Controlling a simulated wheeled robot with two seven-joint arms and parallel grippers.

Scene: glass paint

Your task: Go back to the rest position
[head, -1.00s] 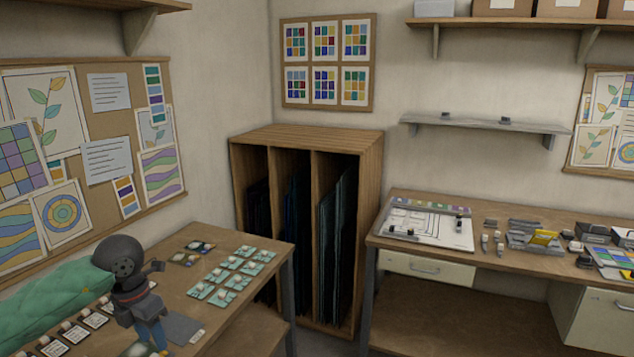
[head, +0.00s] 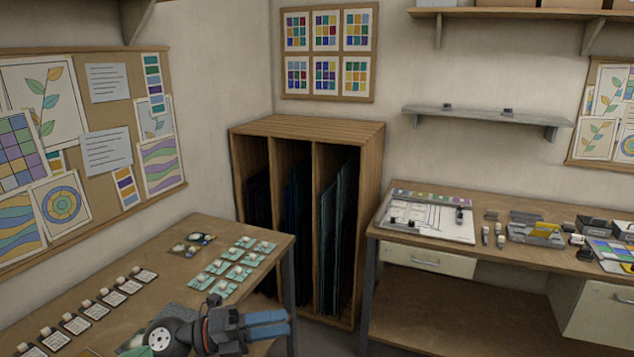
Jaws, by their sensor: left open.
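My left gripper (head: 268,323) shows at the bottom centre of the head view, over the front right part of the left table (head: 143,318). Its two blue-grey fingers point to the right and hold nothing that I can see. Part of my left arm comes in behind it at the bottom edge. My right gripper is not in the head view.
Teal sample tiles (head: 237,262) and a row of white-topped cards (head: 91,309) lie on the left table. A wooden rack (head: 310,128) with dark sheets stands in the corner. A workbench (head: 420,250) with a white board (head: 426,217) stands at right.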

